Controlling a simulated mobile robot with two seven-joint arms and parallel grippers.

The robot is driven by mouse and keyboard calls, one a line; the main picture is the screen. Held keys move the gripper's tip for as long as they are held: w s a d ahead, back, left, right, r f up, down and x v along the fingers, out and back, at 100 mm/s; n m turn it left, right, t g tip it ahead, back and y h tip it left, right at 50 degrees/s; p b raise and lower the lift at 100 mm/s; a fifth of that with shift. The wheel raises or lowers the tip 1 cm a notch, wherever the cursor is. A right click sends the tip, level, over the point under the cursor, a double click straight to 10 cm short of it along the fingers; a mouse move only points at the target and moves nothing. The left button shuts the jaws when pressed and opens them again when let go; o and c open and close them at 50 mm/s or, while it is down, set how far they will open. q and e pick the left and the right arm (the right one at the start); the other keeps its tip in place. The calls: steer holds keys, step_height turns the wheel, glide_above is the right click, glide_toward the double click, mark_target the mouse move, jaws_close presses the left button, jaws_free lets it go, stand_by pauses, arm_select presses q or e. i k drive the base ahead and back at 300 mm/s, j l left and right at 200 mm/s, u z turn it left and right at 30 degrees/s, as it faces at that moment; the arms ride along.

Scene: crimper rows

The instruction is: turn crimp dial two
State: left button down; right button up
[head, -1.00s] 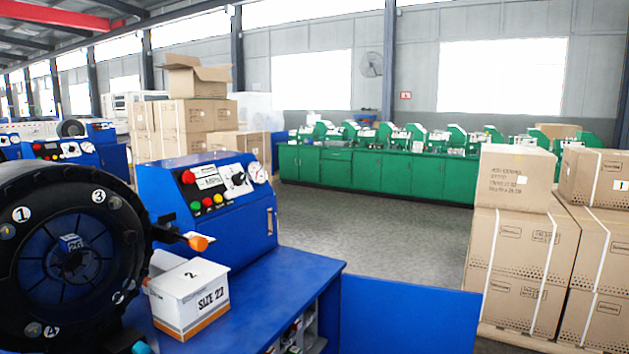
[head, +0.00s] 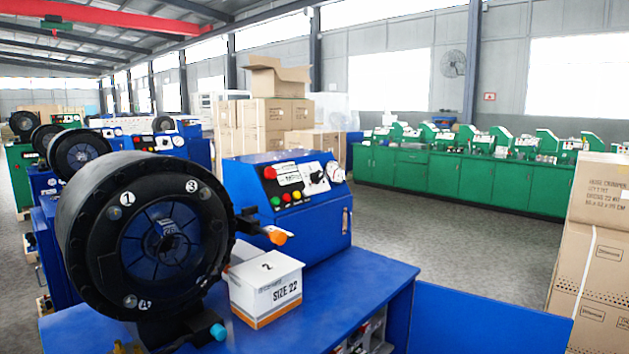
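A blue crimper control panel (head: 285,200) stands right of a black round crimper head (head: 150,240). A black dial (head: 316,177) on a white plate sits at the panel's right, beside a round gauge (head: 335,172). The dial's number and setting are too small to read. The panel also has a red button (head: 269,173), a small display plate and several coloured buttons. A white box (head: 268,290) marked 2 and SIZE 22 stands on the blue bench in front of the panel. Neither of my grippers is in view.
The blue bench top (head: 360,285) is bare right of the box. An orange-tipped part (head: 277,237) juts out above the box. More crimpers (head: 82,155) stand behind at left. Cardboard boxes (head: 595,250) stack at right. Open floor (head: 440,235) lies toward the green cabinets (head: 450,175).

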mark_target(316, 177)
steer(key=i+l, duration=0.15)
steer(key=l, duration=0.25)
steer(key=i+l, duration=0.15)
steer(key=l, duration=0.25)
steer(key=i+l, duration=0.15)
steer(key=l, duration=0.25)
steer(key=i+l, duration=0.15)
steer(key=l, duration=0.25)
steer(key=i+l, duration=0.15)
steer(key=l, duration=0.25)
